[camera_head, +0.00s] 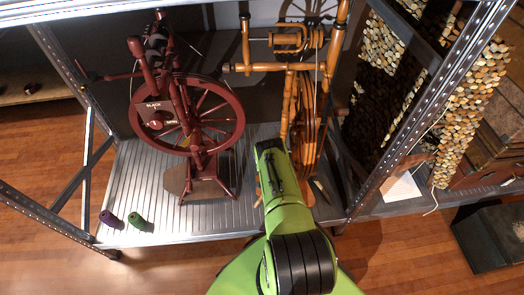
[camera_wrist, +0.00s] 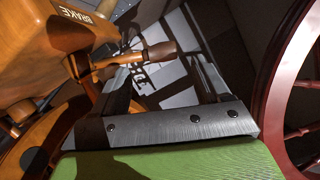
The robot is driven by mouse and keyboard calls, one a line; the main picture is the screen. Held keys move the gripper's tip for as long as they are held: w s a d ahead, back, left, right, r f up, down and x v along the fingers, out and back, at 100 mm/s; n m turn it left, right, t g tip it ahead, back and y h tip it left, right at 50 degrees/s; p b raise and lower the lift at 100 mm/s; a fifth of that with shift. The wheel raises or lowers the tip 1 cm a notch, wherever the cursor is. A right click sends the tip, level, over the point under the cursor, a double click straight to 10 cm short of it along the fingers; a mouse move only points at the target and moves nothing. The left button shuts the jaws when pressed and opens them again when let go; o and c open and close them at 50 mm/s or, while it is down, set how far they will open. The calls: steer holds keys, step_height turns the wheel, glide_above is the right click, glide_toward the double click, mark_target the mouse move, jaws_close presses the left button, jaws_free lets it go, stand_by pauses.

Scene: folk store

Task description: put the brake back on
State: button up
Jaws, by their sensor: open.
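An orange wooden spinning wheel (camera_head: 305,115) stands on the metal shelf, partly hidden by my green arm. In the wrist view its wooden block (camera_wrist: 85,40) bears the label "BRAKE" at upper left. A turned wooden lever (camera_wrist: 115,62) with a darker brown knob (camera_wrist: 160,50) sticks out from beside the block to the right. My gripper (camera_wrist: 165,75) is open, its dark fingers reaching up from a metal plate. The knob appears ahead of and between the fingers; I cannot tell whether they touch it. In the head view the gripper's end is hidden.
A dark red spinning wheel (camera_head: 186,115) stands to the left; its rim (camera_wrist: 285,75) shows close on the right in the wrist view. A purple spool (camera_head: 110,219) and a green spool (camera_head: 138,221) lie at the shelf's (camera_head: 170,228) front left. A metal upright (camera_head: 400,140) stands at right.

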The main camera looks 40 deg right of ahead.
steer(key=b+x, duration=0.2)
steer(key=x, duration=0.3)
steer(key=shift+w+d+f+b, duration=0.15)
steer(key=shift+w+f+b, duration=0.15)
steer(key=shift+b, duration=0.1)
steer(key=shift+w+d, duration=0.25)
steer(key=shift+w, duration=0.05)
jaws_close()
